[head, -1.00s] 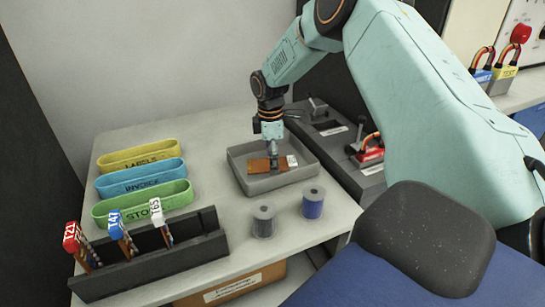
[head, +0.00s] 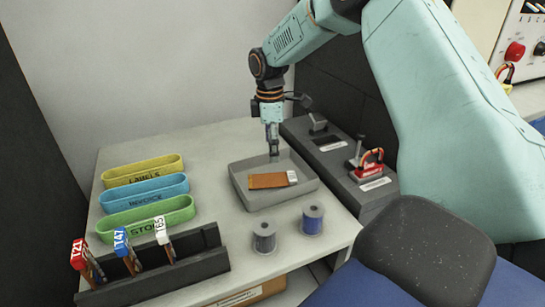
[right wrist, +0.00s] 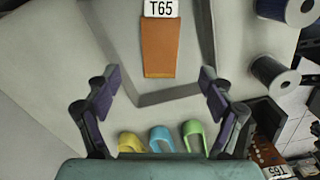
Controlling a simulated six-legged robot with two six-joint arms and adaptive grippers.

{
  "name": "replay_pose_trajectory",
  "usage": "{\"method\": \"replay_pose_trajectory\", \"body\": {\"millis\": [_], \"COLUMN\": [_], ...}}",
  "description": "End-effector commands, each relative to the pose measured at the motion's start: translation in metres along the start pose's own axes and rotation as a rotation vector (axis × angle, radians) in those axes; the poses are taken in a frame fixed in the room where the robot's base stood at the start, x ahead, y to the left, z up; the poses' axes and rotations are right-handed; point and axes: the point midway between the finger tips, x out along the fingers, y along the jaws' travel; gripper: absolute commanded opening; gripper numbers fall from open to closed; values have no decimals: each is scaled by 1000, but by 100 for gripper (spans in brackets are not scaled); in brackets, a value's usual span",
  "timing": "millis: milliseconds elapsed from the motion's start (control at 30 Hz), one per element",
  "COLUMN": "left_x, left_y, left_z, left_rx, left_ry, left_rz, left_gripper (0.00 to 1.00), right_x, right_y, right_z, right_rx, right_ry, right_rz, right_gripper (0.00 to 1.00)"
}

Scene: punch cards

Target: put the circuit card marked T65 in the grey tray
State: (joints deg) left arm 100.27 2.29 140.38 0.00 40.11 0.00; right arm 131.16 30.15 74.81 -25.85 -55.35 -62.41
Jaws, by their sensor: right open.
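An orange-brown circuit card (head: 267,182) with a white tab lies flat in the grey tray (head: 285,197). In the right wrist view the tab of this card (right wrist: 158,46) reads T65. My right gripper (head: 273,152) is over the back of the tray, apart from the card. Its two fingers (right wrist: 160,88) are spread with nothing between them. Another card with a white tab marked T65 (head: 161,225) stands in the dark rack (head: 205,262) at front left. My left gripper is not in view.
The rack also holds a red-tabbed T21 card (head: 79,254) and a blue-tabbed T47 card (head: 121,241). Yellow, blue and green bands (head: 148,218) lie behind it. Two spools (head: 264,238) stand in front of the tray. A dark fixture with a red padlock (head: 369,165) is to its right.

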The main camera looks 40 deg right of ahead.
Motion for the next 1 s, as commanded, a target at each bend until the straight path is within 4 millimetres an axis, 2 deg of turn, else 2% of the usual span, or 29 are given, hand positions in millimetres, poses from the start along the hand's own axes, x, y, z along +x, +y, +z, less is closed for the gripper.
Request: {"method": "replay_pose_trajectory", "body": {"millis": [33,200,533,800,867,1000], "left_x": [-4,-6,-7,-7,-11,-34], "left_y": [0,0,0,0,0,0], "left_z": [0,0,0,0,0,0], "left_rx": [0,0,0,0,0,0], "left_ry": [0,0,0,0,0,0], "left_rz": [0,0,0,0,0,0], "left_gripper": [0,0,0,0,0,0], "right_x": [-10,-26,-29,-29,-32,-52], "right_y": [0,0,0,0,0,-2], "right_z": [0,0,0,0,0,-2], "right_rx": [0,0,0,0,-1,-10], "right_ry": [1,0,-1,-1,-2,-15], "right_rz": [2,1,0,0,-2,-4], "right_gripper": [82,82,82,100,100,100]}}
